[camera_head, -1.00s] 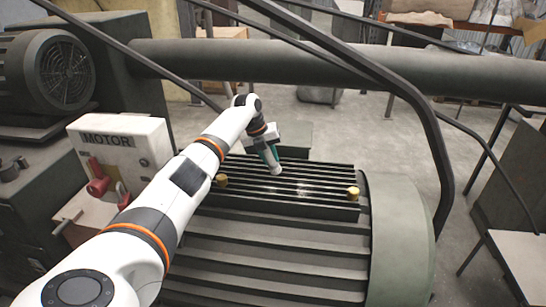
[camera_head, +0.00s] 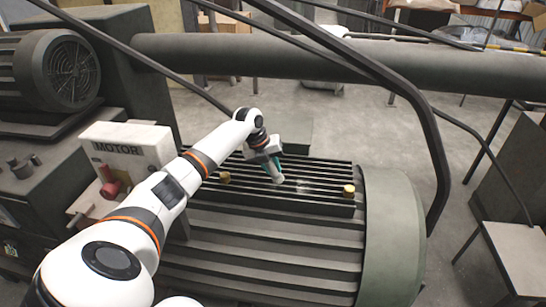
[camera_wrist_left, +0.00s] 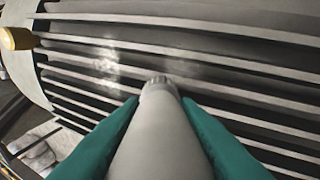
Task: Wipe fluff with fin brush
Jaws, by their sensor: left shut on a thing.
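My left gripper (camera_head: 274,168) has teal fingers shut on the fin brush (camera_head: 279,179), a pale grey tapered cylinder. In the left wrist view, the gripper (camera_wrist_left: 159,104) has one finger on each side of the brush (camera_wrist_left: 160,145). The brush points down at the dark motor fins (camera_head: 250,187); I cannot tell whether its tip touches them. The fluff (camera_head: 304,186) is a faint whitish patch on the fins, just right of the brush. In the wrist view, whitish fluff (camera_wrist_left: 106,62) lies on the fins ahead and left of the tip. My right gripper is out of view.
Brass knobs (camera_head: 349,190) and (camera_head: 224,177) stand at the ends of the fin plate. A thick pipe (camera_head: 230,55) and a dark bent rail (camera_head: 420,110) cross behind and right. A MOTOR box (camera_head: 125,150) stands left of my arm.

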